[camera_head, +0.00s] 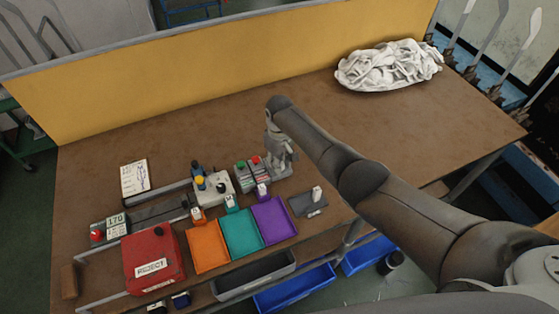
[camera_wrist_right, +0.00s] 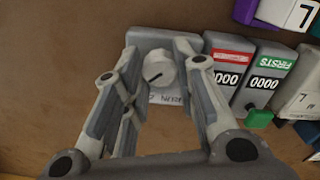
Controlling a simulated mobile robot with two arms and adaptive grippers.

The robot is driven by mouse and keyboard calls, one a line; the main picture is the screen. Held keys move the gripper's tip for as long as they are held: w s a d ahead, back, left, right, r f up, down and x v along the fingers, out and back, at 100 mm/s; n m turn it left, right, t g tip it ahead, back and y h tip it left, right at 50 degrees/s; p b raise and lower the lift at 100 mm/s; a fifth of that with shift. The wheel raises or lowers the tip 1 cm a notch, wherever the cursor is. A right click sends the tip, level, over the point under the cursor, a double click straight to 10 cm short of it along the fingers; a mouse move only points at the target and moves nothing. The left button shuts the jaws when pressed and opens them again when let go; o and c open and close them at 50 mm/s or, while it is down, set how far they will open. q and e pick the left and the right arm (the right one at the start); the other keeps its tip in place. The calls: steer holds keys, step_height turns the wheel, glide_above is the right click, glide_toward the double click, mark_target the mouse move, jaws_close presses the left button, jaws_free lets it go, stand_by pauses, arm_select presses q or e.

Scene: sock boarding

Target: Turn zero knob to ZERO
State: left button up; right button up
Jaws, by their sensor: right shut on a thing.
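The knob (camera_wrist_right: 158,74), round and pale with a dark pointer line, sits on a grey box (camera_wrist_right: 160,43) in the right wrist view. The pointer line lies slanted. A white label (camera_wrist_right: 166,99) below the knob is partly hidden and not clearly readable. My right gripper (camera_wrist_right: 157,65) has one finger on each side of the knob and is shut on it. In the head view my right gripper (camera_head: 279,155) reaches down at the table and hides the knob. My left gripper is not in view.
Two counters with red (camera_wrist_right: 231,57) and green (camera_wrist_right: 272,61) labels stand close beside the grey box. Orange (camera_head: 208,246), teal (camera_head: 241,234) and purple (camera_head: 273,220) trays and a red REJECT box (camera_head: 154,250) lie nearby. White socks (camera_head: 388,65) are piled at the back right.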

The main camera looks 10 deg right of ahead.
steer(key=o, duration=1)
steer(key=shift+s+d, duration=0.1)
steer(key=shift+o, duration=0.2)
step_height(320, 180, up, 12)
steer(key=shift+f, duration=0.1)
